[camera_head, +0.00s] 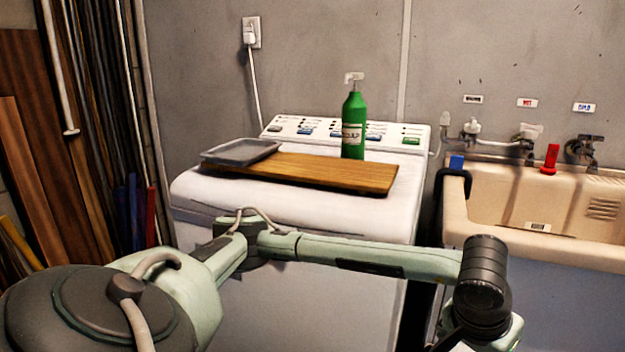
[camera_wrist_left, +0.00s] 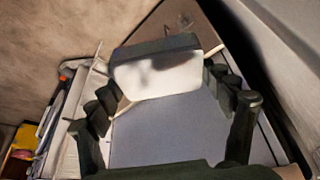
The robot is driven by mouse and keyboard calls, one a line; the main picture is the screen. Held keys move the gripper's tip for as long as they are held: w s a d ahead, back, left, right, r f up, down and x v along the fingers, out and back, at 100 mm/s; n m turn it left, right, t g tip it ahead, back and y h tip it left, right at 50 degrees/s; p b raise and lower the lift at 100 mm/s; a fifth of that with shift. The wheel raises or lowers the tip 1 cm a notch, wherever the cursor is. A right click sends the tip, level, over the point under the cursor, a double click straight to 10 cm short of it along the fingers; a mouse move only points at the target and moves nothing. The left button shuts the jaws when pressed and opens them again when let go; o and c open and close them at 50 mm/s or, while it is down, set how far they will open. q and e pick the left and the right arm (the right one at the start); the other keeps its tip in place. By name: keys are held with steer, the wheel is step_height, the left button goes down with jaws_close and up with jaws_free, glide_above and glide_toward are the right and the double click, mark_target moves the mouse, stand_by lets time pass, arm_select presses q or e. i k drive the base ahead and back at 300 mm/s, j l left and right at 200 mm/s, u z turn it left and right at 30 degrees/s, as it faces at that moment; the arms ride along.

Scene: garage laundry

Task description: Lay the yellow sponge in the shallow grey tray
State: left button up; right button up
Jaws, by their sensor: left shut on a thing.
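The shallow grey tray (camera_head: 240,152) lies empty on the left end of a wooden board (camera_head: 335,173) on top of the white washer. My left gripper (camera_wrist_left: 163,95) is shut on a pale, sponge-like block (camera_wrist_left: 157,75) with a dark layer along its upper edge. The block looks whitish here, so I cannot confirm that it is the yellow sponge. In the head view my left arm reaches across to the lower right, in front of the sink and away from the tray. Its fingers and the block are not clearly seen there. My right gripper is not in view.
A green soap bottle (camera_head: 354,125) stands at the back of the board, right of the tray. The washer (camera_head: 200,200) has a raised control panel behind. A beige sink (camera_head: 460,215) with taps is at the right. Planks and pipes lean at the left.

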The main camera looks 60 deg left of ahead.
mark_target(244, 152)
steer(key=k+u, duration=0.25)
steer(key=k+j+u, duration=0.1)
steer(key=k+u, duration=0.15)
steer(key=i+l+u, duration=0.1)
steer(key=u, duration=0.3)
steer(key=l+u, duration=0.35)
